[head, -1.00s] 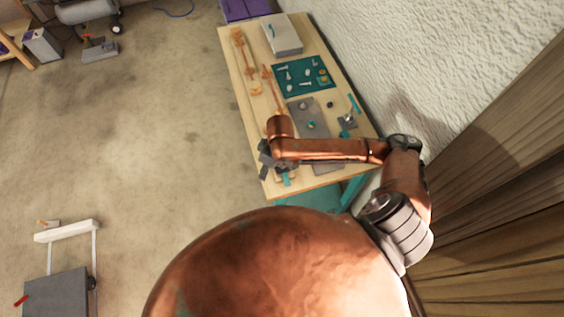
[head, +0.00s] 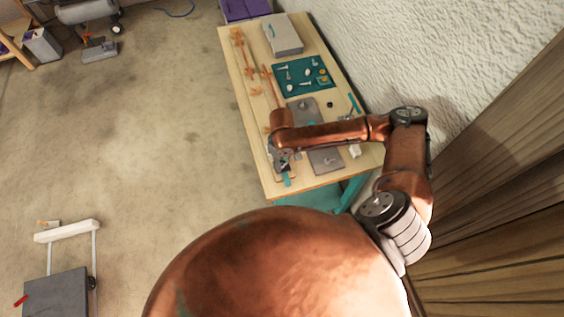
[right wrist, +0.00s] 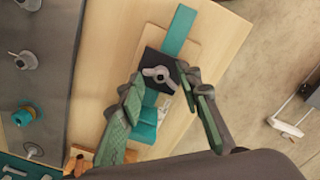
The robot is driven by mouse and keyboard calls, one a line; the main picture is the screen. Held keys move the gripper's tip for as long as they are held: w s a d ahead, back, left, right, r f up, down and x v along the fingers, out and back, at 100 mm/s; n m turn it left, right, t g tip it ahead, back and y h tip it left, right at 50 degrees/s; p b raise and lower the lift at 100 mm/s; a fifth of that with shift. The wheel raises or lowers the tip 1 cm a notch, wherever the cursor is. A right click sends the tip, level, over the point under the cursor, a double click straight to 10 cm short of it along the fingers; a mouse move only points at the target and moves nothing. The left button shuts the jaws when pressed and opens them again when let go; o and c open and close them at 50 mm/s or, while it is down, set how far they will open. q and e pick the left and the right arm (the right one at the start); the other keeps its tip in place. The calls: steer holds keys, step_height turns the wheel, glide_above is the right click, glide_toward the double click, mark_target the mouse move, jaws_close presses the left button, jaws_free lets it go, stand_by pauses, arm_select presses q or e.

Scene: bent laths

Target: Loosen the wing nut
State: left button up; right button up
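The wing nut (right wrist: 158,74) is a small grey metal piece with two wings, seated on a dark square plate (right wrist: 181,88) in the right wrist view. A teal strip (right wrist: 178,30) extends beyond the plate, and a teal block (right wrist: 146,122) lies on the near side. My right gripper (right wrist: 160,79) is open, its two green-padded fingers apart with the wing nut showing between their tips. I cannot tell whether either finger touches it. In the head view my right gripper (head: 279,158) is over the table's near left corner; the nut is too small to make out there. My left gripper is not in view.
The wooden table (head: 258,120) stands against a white wall. It holds a teal mat (head: 290,88) with several small parts, a grey box (head: 283,36), orange laths (head: 246,60) and a grey plate (head: 325,160). Open floor lies left of the table.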

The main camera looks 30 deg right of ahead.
steer(key=shift+f, duration=0.15)
steer(key=shift+c, duration=0.4)
jaws_close()
